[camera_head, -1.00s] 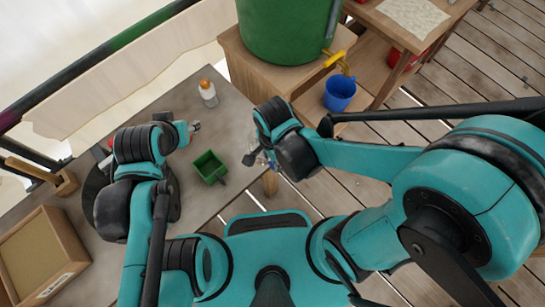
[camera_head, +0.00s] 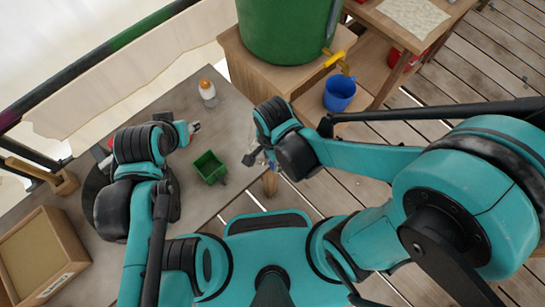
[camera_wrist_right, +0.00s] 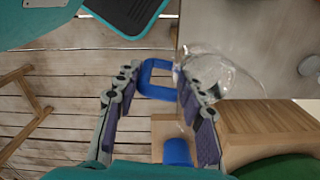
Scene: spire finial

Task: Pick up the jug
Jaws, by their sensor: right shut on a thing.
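The jug (camera_wrist_right: 232,76) is clear, with a blue handle (camera_wrist_right: 146,78), in the right wrist view. My right gripper (camera_wrist_right: 157,84) has its fingers at the jug and is shut on it, with the handle between the fingers. In the head view the right gripper (camera_head: 262,157) is at the table's right edge, and the jug is mostly hidden by the wrist. My left gripper (camera_head: 193,127) is over the table at the left, too small to tell whether open or shut.
A green box (camera_head: 209,168) and an orange-capped bottle (camera_head: 207,90) stand on the grey table (camera_head: 225,125). A green barrel (camera_head: 285,30) with a yellow tap stands on a wooden stand (camera_head: 240,65). A blue cup (camera_head: 340,93) sits below the tap. A wooden tray (camera_head: 75,235) is at lower left.

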